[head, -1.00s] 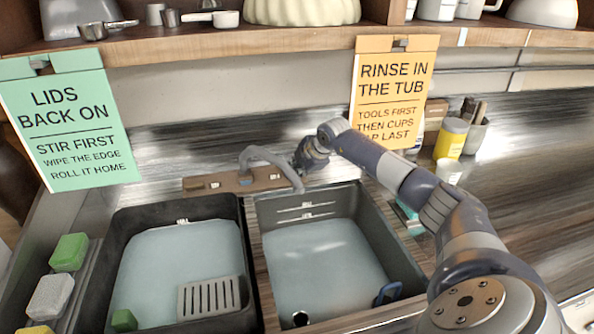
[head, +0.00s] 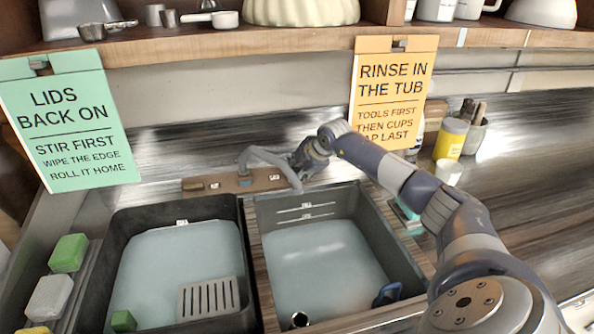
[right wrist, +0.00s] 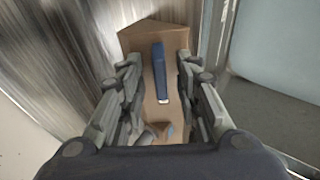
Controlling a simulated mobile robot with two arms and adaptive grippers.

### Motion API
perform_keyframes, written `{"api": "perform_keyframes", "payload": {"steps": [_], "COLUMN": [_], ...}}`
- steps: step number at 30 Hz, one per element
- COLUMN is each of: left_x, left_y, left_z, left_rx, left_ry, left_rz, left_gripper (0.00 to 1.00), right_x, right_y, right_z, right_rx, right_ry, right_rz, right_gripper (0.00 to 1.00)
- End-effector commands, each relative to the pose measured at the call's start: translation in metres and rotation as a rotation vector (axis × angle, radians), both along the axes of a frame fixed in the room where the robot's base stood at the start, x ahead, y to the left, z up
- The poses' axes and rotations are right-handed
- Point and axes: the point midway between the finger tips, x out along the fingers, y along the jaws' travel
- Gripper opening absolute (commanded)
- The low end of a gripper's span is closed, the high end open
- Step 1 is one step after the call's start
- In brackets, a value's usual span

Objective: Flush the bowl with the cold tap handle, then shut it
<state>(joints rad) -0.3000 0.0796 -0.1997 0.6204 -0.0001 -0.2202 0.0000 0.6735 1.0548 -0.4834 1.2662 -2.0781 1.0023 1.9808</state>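The blue tap handle (right wrist: 160,72) stands on the brown tap base (right wrist: 145,43) in the right wrist view. My right gripper (right wrist: 158,66) is open, with its fingers on both sides of the handle and gaps visible. In the head view the right gripper (head: 301,160) is at the right end of the tap base (head: 225,183) and hides the handle. The grey spout (head: 275,160) bends over the right sink bowl (head: 270,285), which holds pale water. No stream is visible from the spout. My left gripper is not in view.
A black left basin (head: 125,225) holds water and a slotted grey rack (head: 208,298). Sponges (head: 68,253) line the left edge. A yellow jar (head: 451,138) stands at the right back. A shelf (head: 290,40) with hanging signs runs above.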

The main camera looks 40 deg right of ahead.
Motion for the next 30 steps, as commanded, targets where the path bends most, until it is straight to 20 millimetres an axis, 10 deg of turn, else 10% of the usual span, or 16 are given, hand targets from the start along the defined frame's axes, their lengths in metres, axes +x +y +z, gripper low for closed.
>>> {"api": "perform_keyframes", "payload": {"steps": [21, 30], "left_x": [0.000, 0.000], "left_y": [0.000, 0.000], "left_z": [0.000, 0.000], "left_rx": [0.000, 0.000], "left_ry": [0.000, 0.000], "left_rz": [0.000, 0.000], "left_gripper": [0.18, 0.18], "right_x": [0.001, 0.000], "right_y": [0.000, 0.000], "right_z": [0.091, 0.100], "right_rx": [0.000, 0.000], "right_ry": [-0.002, 0.000], "right_rz": [0.000, 0.000], "right_gripper": [0.31, 0.31]}}
